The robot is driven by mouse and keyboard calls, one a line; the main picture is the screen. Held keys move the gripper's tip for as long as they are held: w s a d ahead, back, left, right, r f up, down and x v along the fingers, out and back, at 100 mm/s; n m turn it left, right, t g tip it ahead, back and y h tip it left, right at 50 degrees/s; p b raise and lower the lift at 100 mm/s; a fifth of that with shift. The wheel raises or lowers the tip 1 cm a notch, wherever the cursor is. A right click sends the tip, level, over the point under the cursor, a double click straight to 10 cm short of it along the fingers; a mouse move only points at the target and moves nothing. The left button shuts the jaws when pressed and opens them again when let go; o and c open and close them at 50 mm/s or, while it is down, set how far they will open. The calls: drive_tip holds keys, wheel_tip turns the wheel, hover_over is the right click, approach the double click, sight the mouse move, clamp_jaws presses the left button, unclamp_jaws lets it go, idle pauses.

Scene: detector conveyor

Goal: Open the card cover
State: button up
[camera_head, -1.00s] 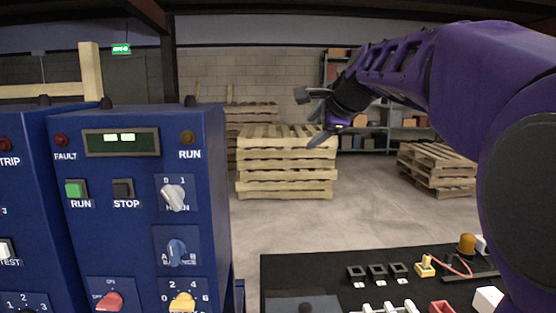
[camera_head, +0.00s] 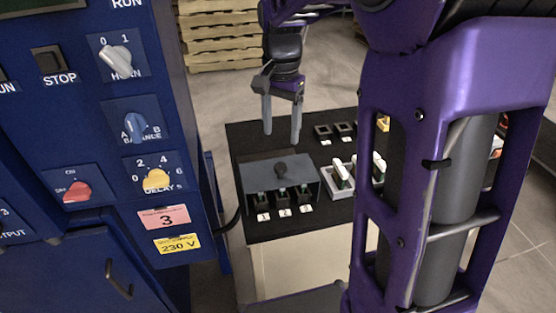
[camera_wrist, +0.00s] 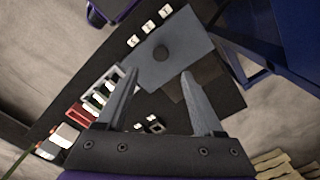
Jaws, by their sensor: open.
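The cover sits on a black bench top (camera_head: 247,136). To its right stands a grey rack (camera_head: 340,182) with white pieces, and small black square sockets (camera_head: 323,130) lie behind. A blue control cabinet (camera_head: 110,130) rises on the left. Pallets (camera_head: 215,35) stand beyond.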

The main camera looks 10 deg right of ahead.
sight(280, 165)
wheel_tip(280, 165, down, 10)
drive_tip(key=shift+r+b, duration=0.1)
drive_tip(key=shift+b, duration=0.7)
clamp_jaws()
drive_tip(key=shift+w, duration=0.1)
idle(0.8)
